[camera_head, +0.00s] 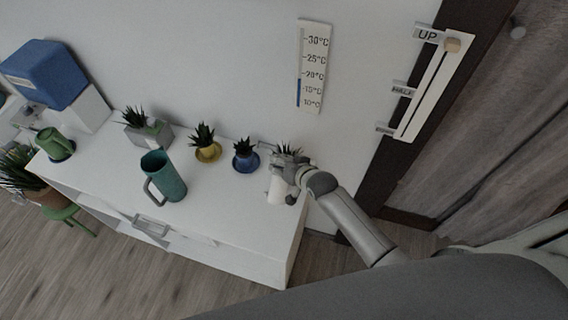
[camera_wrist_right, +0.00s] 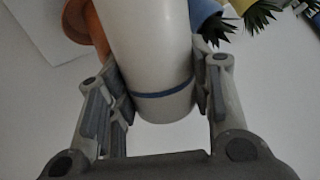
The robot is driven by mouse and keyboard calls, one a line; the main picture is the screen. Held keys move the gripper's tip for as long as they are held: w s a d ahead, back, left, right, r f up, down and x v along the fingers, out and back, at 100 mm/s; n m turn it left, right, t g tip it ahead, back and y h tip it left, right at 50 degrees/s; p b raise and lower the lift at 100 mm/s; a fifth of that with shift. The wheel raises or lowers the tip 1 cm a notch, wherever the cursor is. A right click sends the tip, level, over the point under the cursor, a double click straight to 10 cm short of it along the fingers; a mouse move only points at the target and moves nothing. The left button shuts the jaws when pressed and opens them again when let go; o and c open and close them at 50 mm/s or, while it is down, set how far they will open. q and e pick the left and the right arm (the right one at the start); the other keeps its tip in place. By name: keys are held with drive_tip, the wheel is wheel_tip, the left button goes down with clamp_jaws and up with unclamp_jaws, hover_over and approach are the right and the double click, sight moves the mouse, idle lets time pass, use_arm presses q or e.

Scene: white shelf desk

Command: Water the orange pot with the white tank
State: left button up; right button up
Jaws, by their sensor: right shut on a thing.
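The white tank (camera_head: 276,191) is held in my right gripper (camera_head: 284,178) at the right end of the white desk. In the right wrist view the white tank (camera_wrist_right: 150,45), with a blue band near its near end, lies between both fingers of the gripper (camera_wrist_right: 160,95), which touch its sides. The orange pot (camera_wrist_right: 98,32) shows partly behind the tank on its left, with an orange saucer (camera_wrist_right: 74,22). In the head view my gripper hides the pot; only some dark plant leaves (camera_head: 291,150) show above it. My left gripper is not in view.
A blue pot (camera_head: 245,160) and a yellow pot (camera_head: 206,150) stand left of my gripper. A grey planter (camera_head: 150,131), a teal pitcher (camera_head: 165,178) and a green watering can (camera_head: 52,143) are further left. The desk front (camera_head: 232,222) is clear.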

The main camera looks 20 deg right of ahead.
drive_tip(key=shift+w+f+m+g+y, duration=0.1)
drive_tip(key=shift+f+m+g+y, duration=0.3)
drive_tip(key=shift+g, duration=0.5)
idle(1.0)
drive_tip(key=shift+w+d+f+m+g+y, duration=0.15)
drive_tip(key=shift+m+g+y, duration=0.25)
drive_tip(key=shift+g, duration=0.4)
drive_tip(key=shift+w+d+f+m+g+y, duration=0.1)
drive_tip(key=shift+w+m+g+y, duration=0.1)
drive_tip(key=shift+g+y, duration=0.45)
idle(4.7)
